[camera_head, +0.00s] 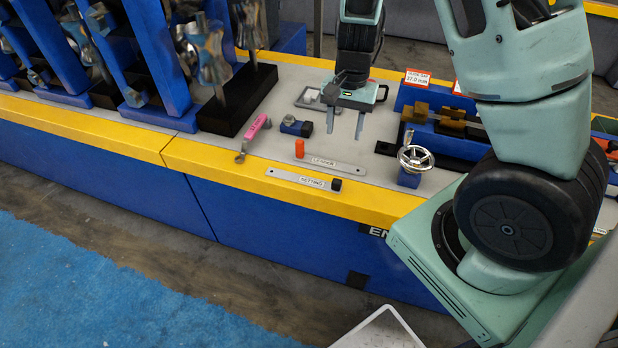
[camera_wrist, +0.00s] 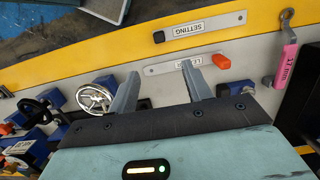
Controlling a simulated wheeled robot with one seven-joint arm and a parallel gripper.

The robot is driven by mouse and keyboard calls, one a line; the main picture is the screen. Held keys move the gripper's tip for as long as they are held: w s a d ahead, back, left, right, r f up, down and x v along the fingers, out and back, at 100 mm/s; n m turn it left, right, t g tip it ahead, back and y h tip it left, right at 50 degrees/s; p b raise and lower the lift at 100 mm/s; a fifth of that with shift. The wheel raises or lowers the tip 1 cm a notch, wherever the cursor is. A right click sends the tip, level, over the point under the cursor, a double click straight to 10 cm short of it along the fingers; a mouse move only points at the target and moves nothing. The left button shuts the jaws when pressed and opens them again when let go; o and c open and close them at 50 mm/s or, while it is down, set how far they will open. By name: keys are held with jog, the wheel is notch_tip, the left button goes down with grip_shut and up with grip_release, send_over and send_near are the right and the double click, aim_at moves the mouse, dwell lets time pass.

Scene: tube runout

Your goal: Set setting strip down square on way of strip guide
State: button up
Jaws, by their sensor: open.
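The setting strip (camera_head: 284,176) is a thin grey bar with a white SETTING label and a black knob at its right end. It lies along the yellow front edge of the bench. It also shows in the wrist view (camera_wrist: 232,20), beyond the fingertips. My gripper (camera_head: 346,130) points down above the bench, open and empty, behind the strip and apart from it. In the wrist view its fingers (camera_wrist: 160,76) are spread. The strip guide is probably the blue fixture with brass blocks (camera_head: 452,122) at right; its way is not clear, and my arm partly covers it.
A similar strip (camera_head: 345,167) with an orange knob lies just behind the setting strip. A handwheel (camera_head: 416,157) stands to the right. A pink-handled tool (camera_head: 256,126) and a small blue block (camera_head: 296,127) lie to the left. Tall blue roller stands fill the far left.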

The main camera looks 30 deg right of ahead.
aim_at(337, 180)
jog(key=f, duration=0.5)
jog(key=s+a+f+b, duration=0.1)
jog(key=f, duration=0.4)
jog(key=f+b, duration=0.1)
jog(key=f, duration=0.5)
jog(key=shift+s+a, duration=0.2)
jog(key=shift+a, duration=0.15)
grip_shut()
